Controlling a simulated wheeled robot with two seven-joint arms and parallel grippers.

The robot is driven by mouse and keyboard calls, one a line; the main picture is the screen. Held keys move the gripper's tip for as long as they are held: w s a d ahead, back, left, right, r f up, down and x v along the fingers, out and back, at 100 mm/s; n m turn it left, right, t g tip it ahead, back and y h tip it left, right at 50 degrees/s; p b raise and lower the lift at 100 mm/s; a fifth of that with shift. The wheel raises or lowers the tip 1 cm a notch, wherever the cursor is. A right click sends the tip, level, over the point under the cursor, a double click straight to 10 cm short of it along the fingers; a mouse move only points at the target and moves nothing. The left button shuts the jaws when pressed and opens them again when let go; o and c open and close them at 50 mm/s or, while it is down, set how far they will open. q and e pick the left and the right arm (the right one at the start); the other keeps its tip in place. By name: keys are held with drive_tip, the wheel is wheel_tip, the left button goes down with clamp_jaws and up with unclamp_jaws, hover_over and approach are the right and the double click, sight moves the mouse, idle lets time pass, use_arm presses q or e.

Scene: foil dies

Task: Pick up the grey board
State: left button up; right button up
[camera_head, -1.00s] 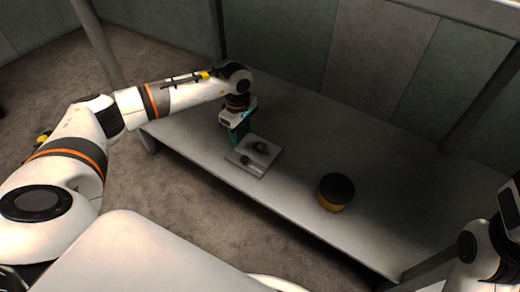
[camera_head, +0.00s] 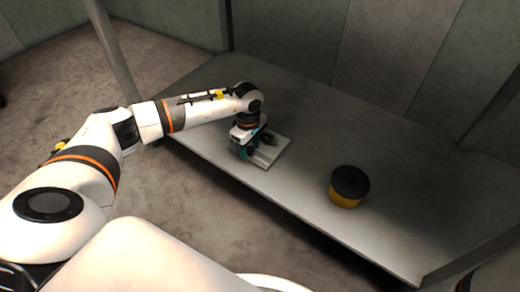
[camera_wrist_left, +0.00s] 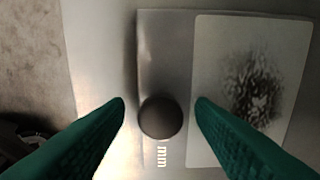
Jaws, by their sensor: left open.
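The grey board (camera_head: 270,158) lies flat on the grey table near its front edge, partly hidden by my left gripper (camera_head: 244,152). In the left wrist view the board (camera_wrist_left: 160,60) has a round dark knob (camera_wrist_left: 160,117) and a pale plate (camera_wrist_left: 207,80) with a dark speckled patch. My left gripper's green fingers (camera_wrist_left: 161,101) are open, one on each side of the knob with gaps between. I cannot tell how high the fingertips are above the board. My right gripper is not in view.
A yellow tub with a black lid (camera_head: 344,199) stands on the table (camera_head: 310,130) to the right of the board. The table around and behind them is clear. A table post (camera_head: 115,55) rises at the left.

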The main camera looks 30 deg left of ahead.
use_arm(q)
clamp_jaws()
idle(0.3)
